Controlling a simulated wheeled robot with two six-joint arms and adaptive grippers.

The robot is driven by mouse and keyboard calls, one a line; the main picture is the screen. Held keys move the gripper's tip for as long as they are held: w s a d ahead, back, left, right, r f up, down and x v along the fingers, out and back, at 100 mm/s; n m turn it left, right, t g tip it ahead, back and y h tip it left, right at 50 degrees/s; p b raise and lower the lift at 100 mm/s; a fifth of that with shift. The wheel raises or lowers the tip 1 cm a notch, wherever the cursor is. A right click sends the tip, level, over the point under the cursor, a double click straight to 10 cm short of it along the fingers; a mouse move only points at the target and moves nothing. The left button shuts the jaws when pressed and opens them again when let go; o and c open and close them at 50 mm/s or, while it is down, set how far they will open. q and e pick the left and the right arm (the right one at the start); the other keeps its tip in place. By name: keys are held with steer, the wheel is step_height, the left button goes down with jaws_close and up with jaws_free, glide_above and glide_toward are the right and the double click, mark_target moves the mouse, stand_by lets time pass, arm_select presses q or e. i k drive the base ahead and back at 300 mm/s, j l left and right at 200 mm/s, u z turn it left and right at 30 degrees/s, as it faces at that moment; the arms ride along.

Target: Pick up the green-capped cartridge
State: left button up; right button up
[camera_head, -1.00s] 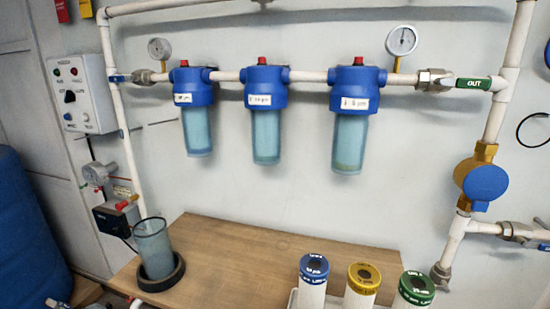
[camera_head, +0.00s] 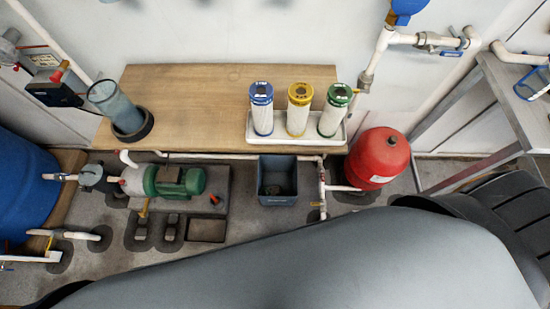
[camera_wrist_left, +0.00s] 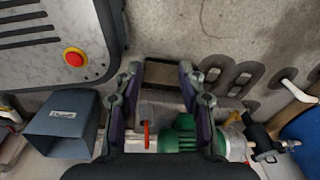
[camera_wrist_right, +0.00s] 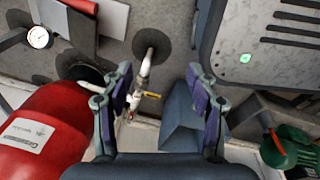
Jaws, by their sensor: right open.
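The green-capped cartridge (camera_head: 335,111) stands upright at the right end of a row in a white tray (camera_head: 290,142) on the wooden bench. A yellow-capped cartridge (camera_head: 298,108) stands in the middle and a blue-capped cartridge (camera_head: 262,108) on the left. My left gripper (camera_wrist_left: 158,72) is open and empty over the floor in the left wrist view. My right gripper (camera_wrist_right: 160,85) is open and empty above the floor in the right wrist view. Neither gripper shows in the head view, and no cartridge shows in either wrist view.
A clear housing cup (camera_head: 115,106) stands in a black ring at the bench's left. A red tank (camera_head: 378,160), a blue-grey bin (camera_head: 277,181) and a green pump (camera_head: 175,182) stand below the bench front. A metal-framed table (camera_head: 510,95) is at right. The bench middle is clear.

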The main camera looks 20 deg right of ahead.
mark_target(339, 95)
steer(key=k+j, duration=0.2)
steer(key=k, duration=0.3)
steer(key=k+j, duration=0.2)
steer(key=k, duration=0.25)
steer(key=k+j, duration=0.15)
steer(key=k, duration=0.35)
